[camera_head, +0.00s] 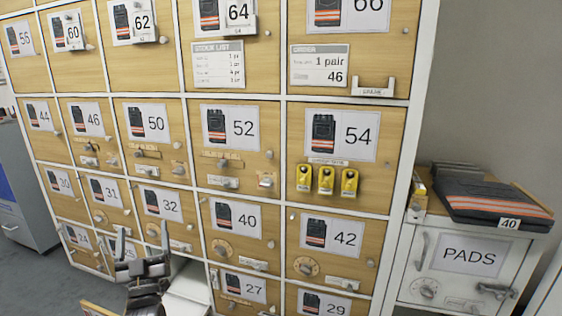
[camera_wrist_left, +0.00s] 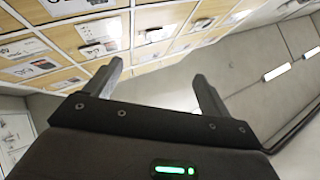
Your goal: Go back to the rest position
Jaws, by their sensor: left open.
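My left gripper (camera_head: 143,240) is in the lower left of the head view, in front of the low lockers of the cabinet (camera_head: 281,150). Its two fingers point up and stand apart, with nothing between them. In the left wrist view the open fingers (camera_wrist_left: 158,75) are also empty, with the numbered locker doors beyond them. I cannot tell the exact gap between the gripper and the doors. My right gripper is in neither view.
A white open compartment or drawer (camera_head: 190,288) shows just right of my left gripper. Yellow padlocks (camera_head: 326,181) hang on door 54. Folded dark trousers with orange bands, tagged 40 (camera_head: 490,200), lie on the PADS cabinet (camera_head: 466,255) at right. Grey floor (camera_head: 35,275) shows at lower left.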

